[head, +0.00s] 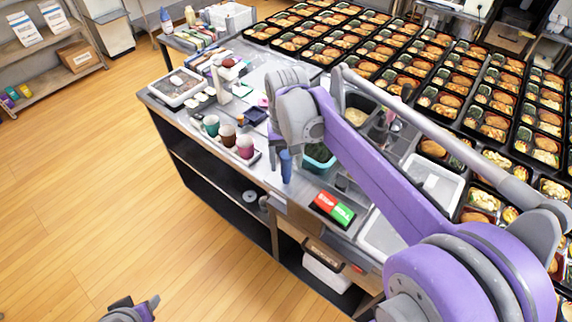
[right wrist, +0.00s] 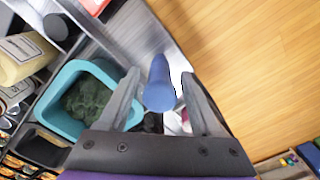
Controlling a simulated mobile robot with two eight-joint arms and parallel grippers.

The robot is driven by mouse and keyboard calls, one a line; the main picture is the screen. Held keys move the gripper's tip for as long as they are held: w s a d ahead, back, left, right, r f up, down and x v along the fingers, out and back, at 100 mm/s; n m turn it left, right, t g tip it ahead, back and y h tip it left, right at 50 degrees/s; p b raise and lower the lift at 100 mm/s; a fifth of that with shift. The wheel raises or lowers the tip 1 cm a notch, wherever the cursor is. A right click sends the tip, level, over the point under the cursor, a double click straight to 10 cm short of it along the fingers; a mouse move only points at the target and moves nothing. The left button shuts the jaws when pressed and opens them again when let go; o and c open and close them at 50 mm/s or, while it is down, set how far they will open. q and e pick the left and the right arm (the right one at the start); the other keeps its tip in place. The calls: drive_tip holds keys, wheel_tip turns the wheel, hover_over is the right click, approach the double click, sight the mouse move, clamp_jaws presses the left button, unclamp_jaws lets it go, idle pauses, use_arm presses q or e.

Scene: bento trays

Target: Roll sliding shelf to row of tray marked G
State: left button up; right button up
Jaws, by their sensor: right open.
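A blue upright cylinder that looks like a handle (head: 286,166) stands at the front edge of the steel counter, which carries teal and grey tubs; I take this for the sliding shelf's handle. In the right wrist view the blue cylinder (right wrist: 160,88) lies between the fingers of my right gripper (right wrist: 160,78), which are apart, with gaps visible on both sides. In the head view that gripper is mostly hidden behind its own arm. My left gripper (head: 132,308) shows only partly at the bottom left, empty over the floor. I cannot read a G on any tray.
Many filled black bento trays (head: 440,102) stand in rows across the counter. A red and green block (head: 332,209) lies near the front edge. Cups (head: 228,137) stand to the left of my right arm. A teal tub (right wrist: 92,100) is beside the right gripper. The wooden floor (head: 90,190) in front is clear.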

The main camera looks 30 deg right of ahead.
drive_tip(key=shift+f, duration=0.75)
clamp_jaws()
idle(0.9)
